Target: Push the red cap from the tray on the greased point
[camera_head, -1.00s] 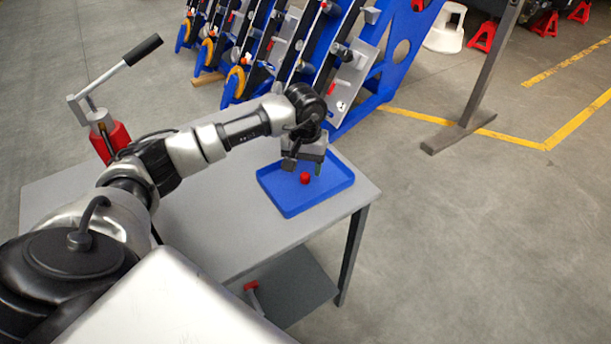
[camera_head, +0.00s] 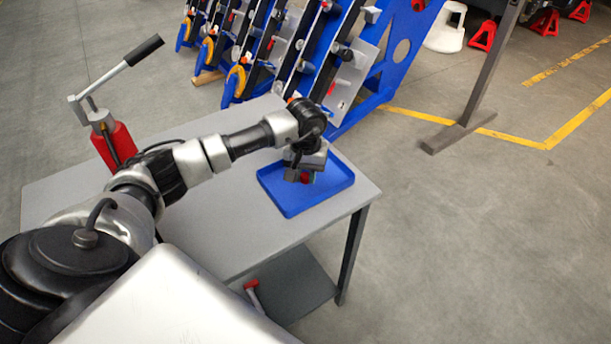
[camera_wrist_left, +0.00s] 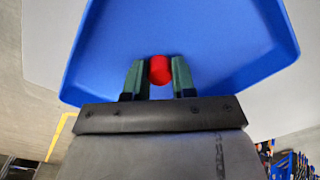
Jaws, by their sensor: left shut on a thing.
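The red cap (camera_head: 304,177) is in the blue tray (camera_head: 290,204) on the grey table, partly hidden by my left gripper (camera_head: 302,176). In the left wrist view the red cap (camera_wrist_left: 160,70) sits between the two green fingers of my left gripper (camera_wrist_left: 159,76), which are shut on it. The blue tray (camera_wrist_left: 110,40) fills much of that view behind the cap. I cannot tell whether the cap still touches the tray floor. My right gripper is not in view. I cannot make out the greased point.
A red grease pump with a long lever (camera_head: 112,143) stands at the table's back left. Blue chassis frames (camera_head: 357,75) with several metal parts rise behind the table. A grey post (camera_head: 485,70) stands at the back right. The grey tabletop (camera_head: 215,225) left of the tray is clear.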

